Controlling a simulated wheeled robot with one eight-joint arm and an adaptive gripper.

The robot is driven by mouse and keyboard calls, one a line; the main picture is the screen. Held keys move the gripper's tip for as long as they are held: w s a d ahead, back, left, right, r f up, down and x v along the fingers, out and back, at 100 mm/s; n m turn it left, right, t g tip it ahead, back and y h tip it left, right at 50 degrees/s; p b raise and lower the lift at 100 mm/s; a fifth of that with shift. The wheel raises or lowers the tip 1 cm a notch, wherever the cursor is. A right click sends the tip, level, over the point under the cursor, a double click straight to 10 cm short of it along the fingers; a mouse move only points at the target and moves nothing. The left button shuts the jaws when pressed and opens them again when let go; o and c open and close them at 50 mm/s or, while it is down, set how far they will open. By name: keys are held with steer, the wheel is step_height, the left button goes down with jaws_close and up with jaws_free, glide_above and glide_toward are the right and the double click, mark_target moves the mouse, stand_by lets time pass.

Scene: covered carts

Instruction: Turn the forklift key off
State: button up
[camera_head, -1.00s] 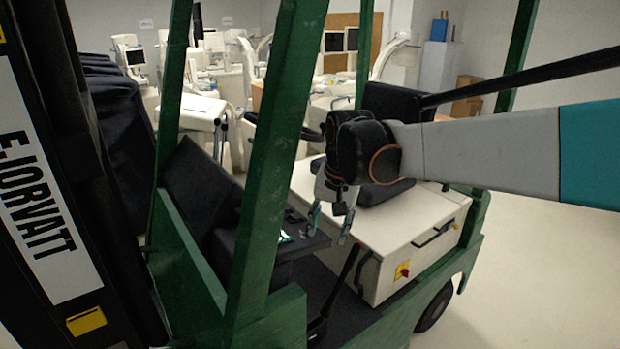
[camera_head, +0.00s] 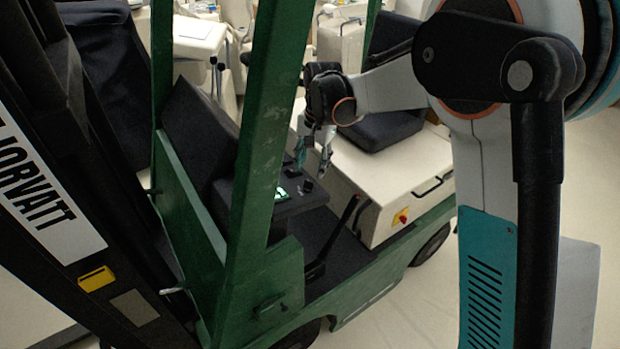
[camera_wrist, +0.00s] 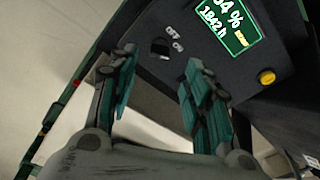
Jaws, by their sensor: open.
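The key switch (camera_wrist: 160,48) is a small black knob on the forklift's dark dash panel, beside white OFF and ON labels in the wrist view. I cannot tell clearly which label it points to. My gripper (camera_wrist: 162,66) is open, with one teal-padded finger on each side of the switch in the picture and nothing held. No contact with the switch is visible. In the head view my gripper (camera_head: 313,163) hangs over the dash panel (camera_head: 300,206) of the green forklift. A small dark knob (camera_head: 307,186) shows below the fingers there.
A lit green display (camera_wrist: 228,28) and a yellow button (camera_wrist: 266,77) share the panel. A green post (camera_head: 262,110) stands in front of the cab. The seat (camera_head: 385,130), white housing and a black lever (camera_head: 348,208) are close by.

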mark_target(309, 181)
steer(key=f, duration=0.6)
steer(key=shift+w+a+f, duration=0.1)
steer(key=shift+a+f, duration=0.25)
steer(key=shift+f, duration=0.05)
steer(key=c, duration=1.1)
